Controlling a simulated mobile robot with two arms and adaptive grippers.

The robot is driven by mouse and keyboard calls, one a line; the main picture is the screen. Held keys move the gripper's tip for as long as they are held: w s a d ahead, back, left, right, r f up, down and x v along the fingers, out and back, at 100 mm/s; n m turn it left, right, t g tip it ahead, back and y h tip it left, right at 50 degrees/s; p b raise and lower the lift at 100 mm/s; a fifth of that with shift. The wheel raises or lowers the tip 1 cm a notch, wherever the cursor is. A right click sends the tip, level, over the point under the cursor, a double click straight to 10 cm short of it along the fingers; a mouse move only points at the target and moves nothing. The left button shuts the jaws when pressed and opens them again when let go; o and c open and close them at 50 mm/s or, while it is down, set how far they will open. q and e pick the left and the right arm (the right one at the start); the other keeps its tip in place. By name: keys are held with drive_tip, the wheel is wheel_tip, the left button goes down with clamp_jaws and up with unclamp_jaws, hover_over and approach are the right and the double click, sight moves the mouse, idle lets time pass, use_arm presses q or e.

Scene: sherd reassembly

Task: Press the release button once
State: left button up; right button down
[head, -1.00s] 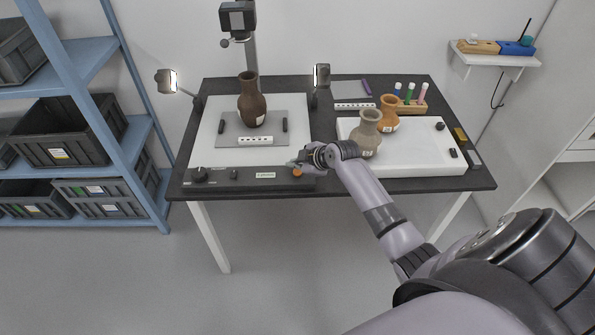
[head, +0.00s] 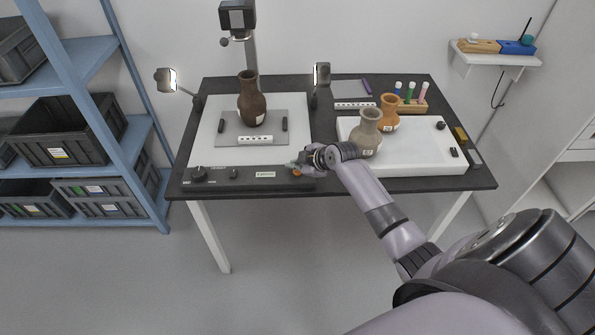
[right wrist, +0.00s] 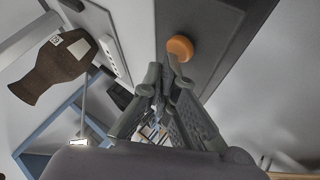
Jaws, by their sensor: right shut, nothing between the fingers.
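The release button appears as a round orange knob (head: 297,172) on the dark front panel of the copy stand. It also shows in the right wrist view (right wrist: 180,48), just beyond the fingertips. My right gripper (head: 296,164) is shut and empty, over the panel right at the button, and partly covers it in the head view. In the right wrist view the shut fingertips (right wrist: 166,78) point toward the button's near edge. I cannot tell whether they touch it. My left gripper is not in view.
A brown vase (head: 252,102) stands on the grey plate of the stand, left of my arm. A grey-beige vase (head: 367,135) and an orange vase (head: 389,112) stand to the right, close to my forearm. A black knob (head: 199,174) sits at the panel's left end.

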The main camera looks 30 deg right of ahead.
sight(296, 172)
drive_tip(key=shift+f+b, duration=0.3)
drive_tip(key=shift+f, duration=0.2)
idle(0.6)
idle(0.3)
drive_tip(key=shift+r+p, duration=0.8)
drive_tip(key=shift+r, duration=0.1)
drive_tip(key=shift+r, duration=0.1)
wheel_tip(296, 172, up, 5)
drive_tip(key=p, duration=0.4)
drive_tip(key=shift+p, duration=0.3)
